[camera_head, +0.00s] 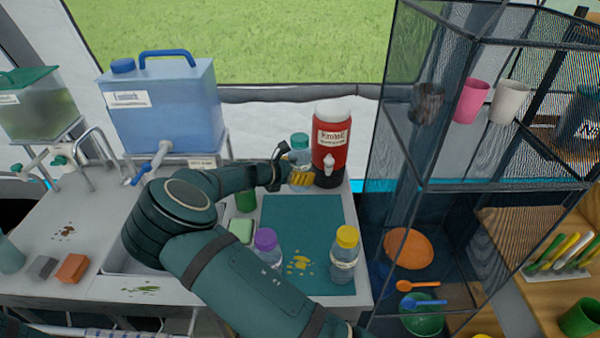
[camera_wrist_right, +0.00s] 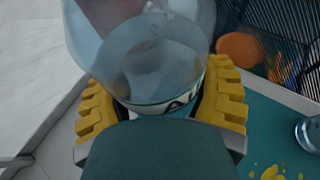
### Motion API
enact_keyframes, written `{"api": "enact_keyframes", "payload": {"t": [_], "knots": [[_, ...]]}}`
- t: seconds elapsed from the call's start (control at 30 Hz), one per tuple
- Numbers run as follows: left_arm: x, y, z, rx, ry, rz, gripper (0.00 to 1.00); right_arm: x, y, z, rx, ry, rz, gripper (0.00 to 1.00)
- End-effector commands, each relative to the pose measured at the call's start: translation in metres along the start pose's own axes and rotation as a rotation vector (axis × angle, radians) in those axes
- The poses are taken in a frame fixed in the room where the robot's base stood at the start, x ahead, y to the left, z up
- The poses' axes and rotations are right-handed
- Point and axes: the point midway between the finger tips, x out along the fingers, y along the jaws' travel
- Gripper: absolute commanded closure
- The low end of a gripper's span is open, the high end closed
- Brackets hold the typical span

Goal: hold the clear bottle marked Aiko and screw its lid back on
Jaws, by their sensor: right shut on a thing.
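My right gripper (camera_head: 287,180) reaches across the counter to the back. Its yellow fingers are shut on the sides of a clear bottle (camera_head: 302,160). A teal lid (camera_head: 300,141) shows at the top of this bottle; I cannot tell if it is screwed tight. In the right wrist view the clear bottle (camera_wrist_right: 150,60) sits between the yellow fingers of the right gripper (camera_wrist_right: 165,108). Its white label is partly hidden, with a dark letter like an A showing. My left gripper is not in view.
A red dispenser (camera_head: 332,150) stands just right of the held bottle. A purple-lidded bottle (camera_head: 268,250) and a yellow-lidded bottle (camera_head: 344,258) stand nearer on the teal mat (camera_head: 300,218). A mesh shelf (camera_head: 430,110) rises on the right. A blue water tank (camera_head: 165,105) stands at the left.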

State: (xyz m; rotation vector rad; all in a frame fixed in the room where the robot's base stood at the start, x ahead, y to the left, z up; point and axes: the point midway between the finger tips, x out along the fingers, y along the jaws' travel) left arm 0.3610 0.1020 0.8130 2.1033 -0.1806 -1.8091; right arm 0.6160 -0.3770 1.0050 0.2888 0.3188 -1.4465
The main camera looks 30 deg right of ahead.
Motion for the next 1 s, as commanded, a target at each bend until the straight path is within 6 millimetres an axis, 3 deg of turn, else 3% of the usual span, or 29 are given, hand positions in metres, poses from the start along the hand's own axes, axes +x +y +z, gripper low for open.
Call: {"api": "enact_keyframes", "payload": {"t": [0.07, 0.1, 0.2, 0.23, 0.67, 1.0], "knots": [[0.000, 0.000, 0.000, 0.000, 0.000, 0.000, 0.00, 0.000, 0.000, 0.000, 0.000, 0.000, 0.000, 0.74], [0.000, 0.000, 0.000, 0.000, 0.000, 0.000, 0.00, 0.000, 0.000, 0.000, 0.000, 0.000, 0.000, 0.35], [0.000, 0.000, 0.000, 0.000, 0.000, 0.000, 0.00, 0.000, 0.000, 0.000, 0.000, 0.000, 0.000, 0.70], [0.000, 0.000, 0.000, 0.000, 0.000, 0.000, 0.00, 0.000, 0.000, 0.000, 0.000, 0.000, 0.000, 0.77], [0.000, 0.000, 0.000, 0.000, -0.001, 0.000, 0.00, -0.001, 0.001, 0.000, -0.005, -0.002, 0.010, 0.77], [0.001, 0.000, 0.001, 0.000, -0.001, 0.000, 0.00, -0.023, 0.018, -0.007, -0.120, -0.006, 0.281, 0.77]]}}
